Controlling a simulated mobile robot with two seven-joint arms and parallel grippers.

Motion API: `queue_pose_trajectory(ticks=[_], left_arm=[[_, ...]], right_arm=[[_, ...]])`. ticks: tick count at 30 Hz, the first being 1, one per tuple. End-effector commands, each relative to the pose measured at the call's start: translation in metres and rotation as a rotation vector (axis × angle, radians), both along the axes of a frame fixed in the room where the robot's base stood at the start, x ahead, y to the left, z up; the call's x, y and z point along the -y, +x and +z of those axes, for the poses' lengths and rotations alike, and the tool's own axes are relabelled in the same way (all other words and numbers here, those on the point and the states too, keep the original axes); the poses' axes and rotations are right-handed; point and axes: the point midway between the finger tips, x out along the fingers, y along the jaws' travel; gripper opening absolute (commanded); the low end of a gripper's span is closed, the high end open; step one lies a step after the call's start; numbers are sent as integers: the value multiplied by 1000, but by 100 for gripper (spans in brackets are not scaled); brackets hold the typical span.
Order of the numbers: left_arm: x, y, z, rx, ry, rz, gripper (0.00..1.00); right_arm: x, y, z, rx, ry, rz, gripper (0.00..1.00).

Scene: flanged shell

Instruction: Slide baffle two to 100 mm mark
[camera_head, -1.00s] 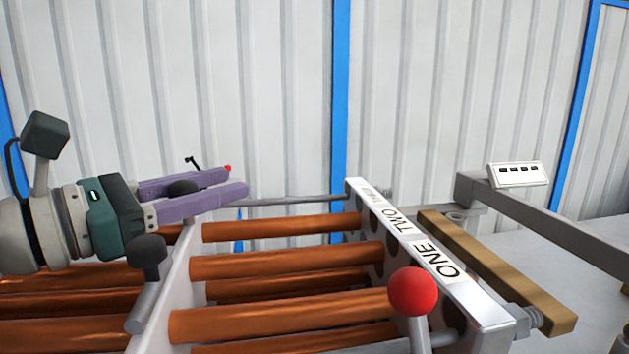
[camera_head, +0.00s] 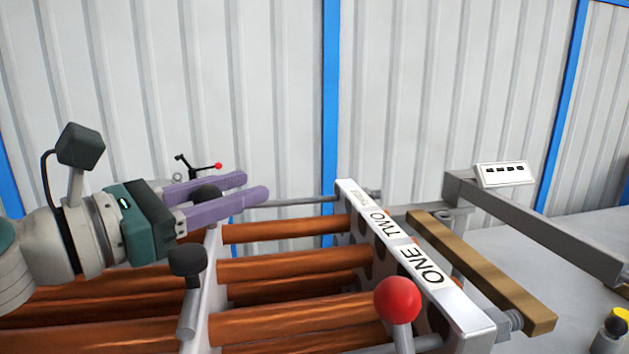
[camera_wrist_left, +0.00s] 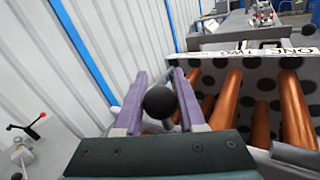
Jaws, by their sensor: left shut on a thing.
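My left gripper (camera_head: 255,186) has two purple fingers and comes in from the left. Its fingers are shut on a black ball knob (camera_head: 205,193), which shows between them in the left wrist view (camera_wrist_left: 160,102). The knob is at the far end of a pale plate (camera_head: 207,290) standing across the copper tubes; I take this as the baffle. A second black knob (camera_head: 188,262) is at its near side. Which number the baffle bears cannot be read. A drilled plate (camera_head: 465,315) labelled ONE and TWO stands to the right. My right gripper is out of view. No 100 mm mark is legible.
Copper tubes (camera_head: 300,265) run from the baffle to the labelled plate, with open length between them. A red ball (camera_head: 398,299) on a post stands in front. A wooden bar (camera_head: 485,270) and grey beam (camera_head: 550,226) lie to the right.

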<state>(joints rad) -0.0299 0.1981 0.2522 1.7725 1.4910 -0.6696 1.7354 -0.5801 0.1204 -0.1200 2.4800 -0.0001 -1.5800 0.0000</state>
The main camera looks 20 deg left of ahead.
Motion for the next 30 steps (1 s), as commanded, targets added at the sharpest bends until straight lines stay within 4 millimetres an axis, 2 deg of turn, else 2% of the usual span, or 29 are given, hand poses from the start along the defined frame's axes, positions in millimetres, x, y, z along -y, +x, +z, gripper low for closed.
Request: queue_pose_trajectory(ticks=[1, 2, 9, 17, 20, 30], left_arm=[[0, 0, 0, 0, 1, 0, 0], [0, 0, 0, 0, 1, 0, 41], [0, 0, 0, 1, 2, 0, 68], [-1, -1, 0, 1, 2, 0, 68], [-4, -8, -1, 0, 2, 1, 68], [-31, -67, -3, -2, 3, 1, 68]], right_arm=[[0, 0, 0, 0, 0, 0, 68], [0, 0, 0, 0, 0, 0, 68], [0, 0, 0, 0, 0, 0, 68], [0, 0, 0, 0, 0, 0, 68], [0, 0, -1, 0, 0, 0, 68], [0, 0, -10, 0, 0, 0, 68]])
